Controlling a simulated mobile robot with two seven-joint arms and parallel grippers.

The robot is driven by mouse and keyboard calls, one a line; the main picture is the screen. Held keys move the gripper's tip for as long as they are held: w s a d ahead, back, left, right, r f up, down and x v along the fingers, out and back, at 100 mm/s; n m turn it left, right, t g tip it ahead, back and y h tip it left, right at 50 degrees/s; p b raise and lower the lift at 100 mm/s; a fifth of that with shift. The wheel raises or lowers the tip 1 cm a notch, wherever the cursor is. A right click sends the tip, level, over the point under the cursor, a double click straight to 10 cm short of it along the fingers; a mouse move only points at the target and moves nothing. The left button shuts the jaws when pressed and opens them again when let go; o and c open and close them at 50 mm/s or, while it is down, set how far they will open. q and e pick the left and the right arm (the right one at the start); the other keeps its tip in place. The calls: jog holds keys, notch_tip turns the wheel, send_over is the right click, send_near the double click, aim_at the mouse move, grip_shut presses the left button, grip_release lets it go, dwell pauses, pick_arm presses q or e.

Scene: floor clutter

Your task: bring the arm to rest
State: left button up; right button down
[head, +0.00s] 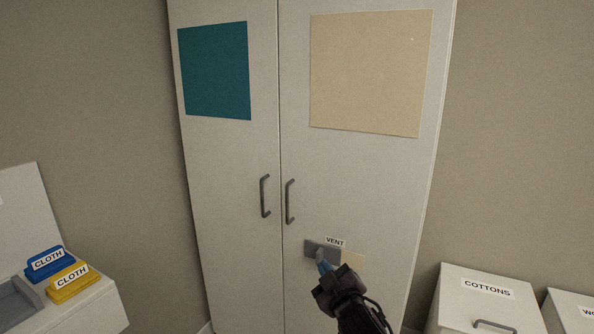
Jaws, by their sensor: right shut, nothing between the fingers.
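My right gripper (325,267) comes in from the bottom, in front of the right door of a tall white cabinet (230,200). It is shut and holds nothing. Its tips are over or close to a grey slider (312,246) under a label reading VENT (335,241); I cannot tell whether they touch. A beige patch (352,258) shows to the right of the slider, partly hidden by the gripper. My left gripper is not in view.
Both cabinet doors are closed, with two dark handles (290,202) at the middle. A white bin labelled COTTONS (465,302) stands at lower right, with another beside it.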

jog(key=s+d+f+m+g+h, duration=0.2)
jog(key=s+d+f, duration=0.5)
jog(key=s, duration=0.5)
jog(key=s+d+f+m+g+h, duration=0.1)
jog(key=s+d+f+m+g, duration=0.1)
jog(key=s+d+f+m, duration=0.2)
jog(key=s+d+f+m+g+h, duration=0.2)
jog(key=s+d+f, duration=0.7)
jog(key=s, duration=1.1)
notch_tip(320, 180, down, 4)
jog(key=shift+s+d+f+m+h, duration=0.3)
jog(key=shift+s+d+m, duration=0.1)
jog(key=shift+m, duration=0.7)
